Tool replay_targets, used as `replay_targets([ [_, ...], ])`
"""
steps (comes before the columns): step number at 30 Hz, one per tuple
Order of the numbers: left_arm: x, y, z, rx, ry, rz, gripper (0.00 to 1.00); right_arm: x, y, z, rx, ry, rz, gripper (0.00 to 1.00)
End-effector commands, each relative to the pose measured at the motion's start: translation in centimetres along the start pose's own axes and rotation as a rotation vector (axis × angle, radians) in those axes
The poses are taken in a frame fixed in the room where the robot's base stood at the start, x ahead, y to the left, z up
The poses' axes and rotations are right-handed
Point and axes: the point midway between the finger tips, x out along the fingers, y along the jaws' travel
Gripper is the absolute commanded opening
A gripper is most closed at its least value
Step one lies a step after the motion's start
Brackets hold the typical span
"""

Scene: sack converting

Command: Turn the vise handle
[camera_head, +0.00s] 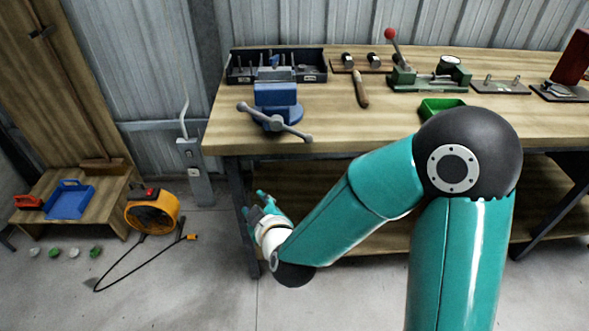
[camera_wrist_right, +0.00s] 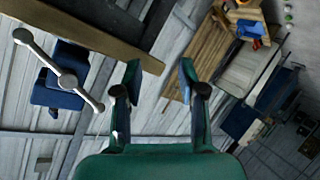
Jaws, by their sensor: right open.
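The blue vise (camera_head: 277,95) is mounted at the front left of the wooden workbench. Its grey bar handle (camera_head: 273,122) has a round knob at each end and slants down to the right across the vise's front. In the right wrist view the vise (camera_wrist_right: 50,96) and its handle (camera_wrist_right: 48,58) are at the left, outside the fingers. My right gripper (camera_head: 254,203) is below the bench's front edge, lower than the handle and apart from it. In the right wrist view its two fingers (camera_wrist_right: 160,75) are spread with nothing between them. My left gripper is in neither view.
The workbench (camera_head: 330,115) also holds a black tool tray (camera_head: 305,66), a wooden-handled tool (camera_head: 360,90), a green press (camera_head: 425,80) and a green bin (camera_head: 440,104). An orange fan (camera_head: 152,214) and a low table with a blue tray (camera_head: 70,199) stand at left.

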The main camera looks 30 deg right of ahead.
Motion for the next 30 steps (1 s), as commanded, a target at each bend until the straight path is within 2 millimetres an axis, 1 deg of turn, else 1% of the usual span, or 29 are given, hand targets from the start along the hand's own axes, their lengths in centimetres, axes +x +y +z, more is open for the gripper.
replay_targets([
  [1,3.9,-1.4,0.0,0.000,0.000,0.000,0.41,0.1,0.6,0.6,-0.053,0.052,0.094,0.41],
  [3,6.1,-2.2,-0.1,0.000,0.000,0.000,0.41,-1.1,2.8,0.1,-0.129,0.086,0.217,0.41],
  [7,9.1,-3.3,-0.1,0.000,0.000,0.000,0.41,-3.7,5.9,0.3,-0.229,0.088,0.400,0.41],
  [9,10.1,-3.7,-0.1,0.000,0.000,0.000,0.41,-4.9,7.1,0.6,-0.265,0.073,0.468,0.41],
  [12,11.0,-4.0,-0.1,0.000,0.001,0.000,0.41,-6.2,8.3,1.0,-0.299,0.051,0.528,0.41],
  [15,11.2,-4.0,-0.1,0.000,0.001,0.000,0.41,-6.6,9.0,1.2,-0.316,0.035,0.556,0.41],
  [17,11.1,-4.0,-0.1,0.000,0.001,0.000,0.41,-6.5,9.4,1.1,-0.319,0.030,0.562,0.41],
  [20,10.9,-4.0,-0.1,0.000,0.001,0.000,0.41,-5.7,10.0,1.0,-0.321,0.027,0.563,0.41],
  [23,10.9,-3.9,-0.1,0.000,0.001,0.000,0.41,-4.4,10.8,0.9,-0.321,0.026,0.563,0.41],
  [24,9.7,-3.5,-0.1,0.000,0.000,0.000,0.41,-4.5,11.1,0.3,-0.327,0.025,0.562,0.41],
  [30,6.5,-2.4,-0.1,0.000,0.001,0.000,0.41,-3.8,11.8,-0.1,-0.336,0.017,0.573,0.41],
])
